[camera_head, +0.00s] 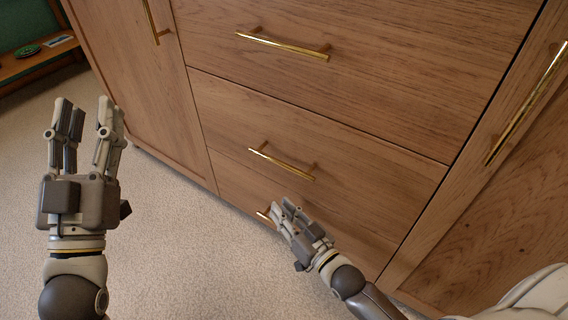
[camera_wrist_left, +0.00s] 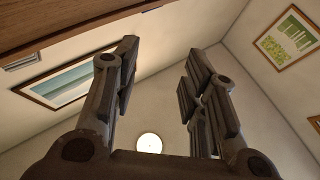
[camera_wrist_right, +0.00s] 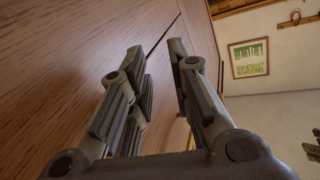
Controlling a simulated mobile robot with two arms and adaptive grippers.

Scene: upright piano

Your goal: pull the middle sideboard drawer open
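The wooden sideboard (camera_head: 330,110) fills much of the head view. Its middle drawer (camera_head: 350,155) looks shut and has a brass bar handle (camera_head: 281,163). My right gripper (camera_head: 284,204) is just below that handle in the picture, apart from it, and partly covers the lower drawer's handle (camera_head: 264,216). In the right wrist view its fingers (camera_wrist_right: 160,55) are spread with nothing seen between them, beside the wooden front. My left gripper (camera_head: 86,106) is raised at the left, open and empty; its spread fingers also show in the left wrist view (camera_wrist_left: 160,62).
An upper drawer handle (camera_head: 284,46), a left door handle (camera_head: 151,20) and a right door handle (camera_head: 526,104) stick out from the front. The carpet (camera_head: 170,250) is clear. A low shelf (camera_head: 40,58) with small items stands at the far left.

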